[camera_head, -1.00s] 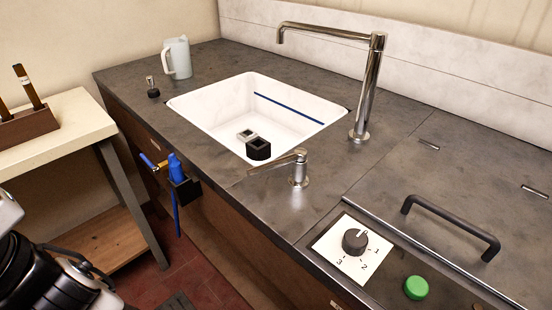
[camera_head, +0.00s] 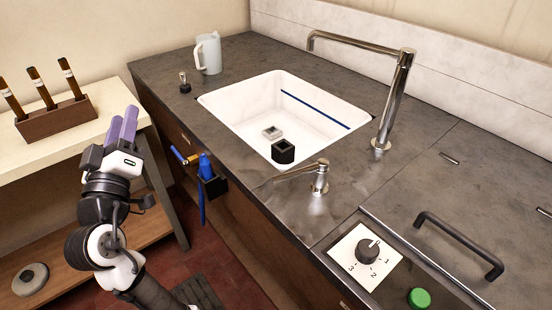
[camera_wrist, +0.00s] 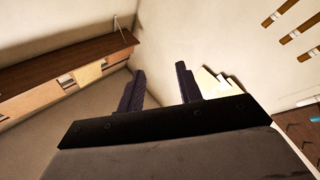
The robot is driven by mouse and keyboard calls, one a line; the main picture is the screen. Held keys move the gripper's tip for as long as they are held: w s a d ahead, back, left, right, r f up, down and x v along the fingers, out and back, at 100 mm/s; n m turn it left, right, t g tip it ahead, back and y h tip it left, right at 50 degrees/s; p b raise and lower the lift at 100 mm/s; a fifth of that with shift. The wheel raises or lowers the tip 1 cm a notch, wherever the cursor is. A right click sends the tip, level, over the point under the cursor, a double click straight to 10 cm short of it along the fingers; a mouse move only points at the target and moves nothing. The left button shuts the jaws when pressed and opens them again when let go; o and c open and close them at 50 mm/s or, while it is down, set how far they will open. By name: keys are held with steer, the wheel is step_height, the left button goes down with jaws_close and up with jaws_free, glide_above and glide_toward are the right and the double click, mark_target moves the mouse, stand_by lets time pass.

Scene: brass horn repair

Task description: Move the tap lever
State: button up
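The tap lever (camera_head: 300,171) is a short metal handle on a round metal post, standing on the dark counter in front of the sink. It points left, towards the counter's front edge. The tall metal tap (camera_head: 397,90) stands behind it, its spout reaching left over the sink. My gripper (camera_head: 122,126), with purple fingers, points up in front of the pale side table, well left of the lever. In the wrist view my gripper (camera_wrist: 161,88) has its two dark fingers apart with nothing between them. The lever cannot be made out there.
A white sink (camera_head: 250,125) holds a black block (camera_head: 283,152) and a pale block. A holder with blue tools (camera_head: 206,178) juts from the counter front. A dark handle (camera_head: 462,240), dial (camera_head: 368,252) and green button (camera_head: 419,298) are at right. A jug (camera_head: 208,53) stands at back.

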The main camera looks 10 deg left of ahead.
steer(key=w+d+f+m+g+h+p, duration=0.2)
steer(key=d+f+m+g+h, duration=0.25)
steer(key=d+h, duration=0.5)
steer(key=m+g+h+p, duration=0.2)
steer(key=m+g+h, duration=0.4)
steer(key=g+h, duration=0.35)
glide_toward(294, 174)
steer(key=shift+t, duration=0.4)
steer(key=p+x, duration=0.1)
steer(key=x, duration=0.2)
steer(key=p+x, duration=0.1)
steer(key=x, duration=0.2)
steer(key=f+p+x, duration=0.1)
steer(key=x, duration=0.3)
steer(key=shift+d, duration=0.1)
steer(key=shift+c, duration=0.4)
jaws_close()
